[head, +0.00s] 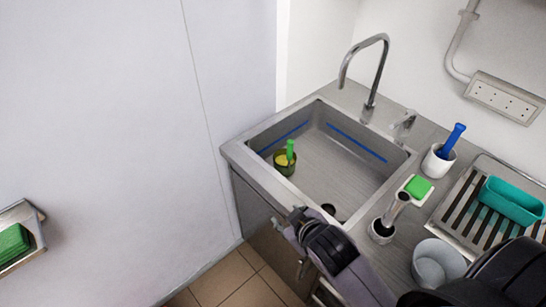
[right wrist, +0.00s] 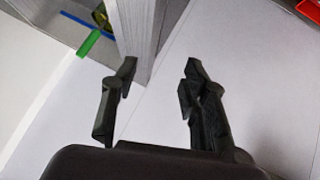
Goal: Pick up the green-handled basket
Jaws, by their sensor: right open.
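The green-handled basket (head: 284,168) is small and dark olive, with something yellow inside and a bright green upright handle (head: 290,149). It stands in the sink (head: 335,175), near its left corner. In the right wrist view the green handle (right wrist: 90,44) shows at upper left, outside the fingers; the basket body is mostly cut off or hidden. My right gripper (head: 297,217) is over the sink's front edge, right of and nearer than the basket, and apart from it. Its fingers (right wrist: 160,73) are spread with nothing between them. My left gripper is not in view.
A curved faucet (head: 371,70) rises behind the sink. Right of the sink are a green sponge (head: 418,187), a white cup with a blue-handled brush (head: 438,160), a white bowl (head: 438,262) and a teal tray on a rack (head: 510,200). A wall borders the left.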

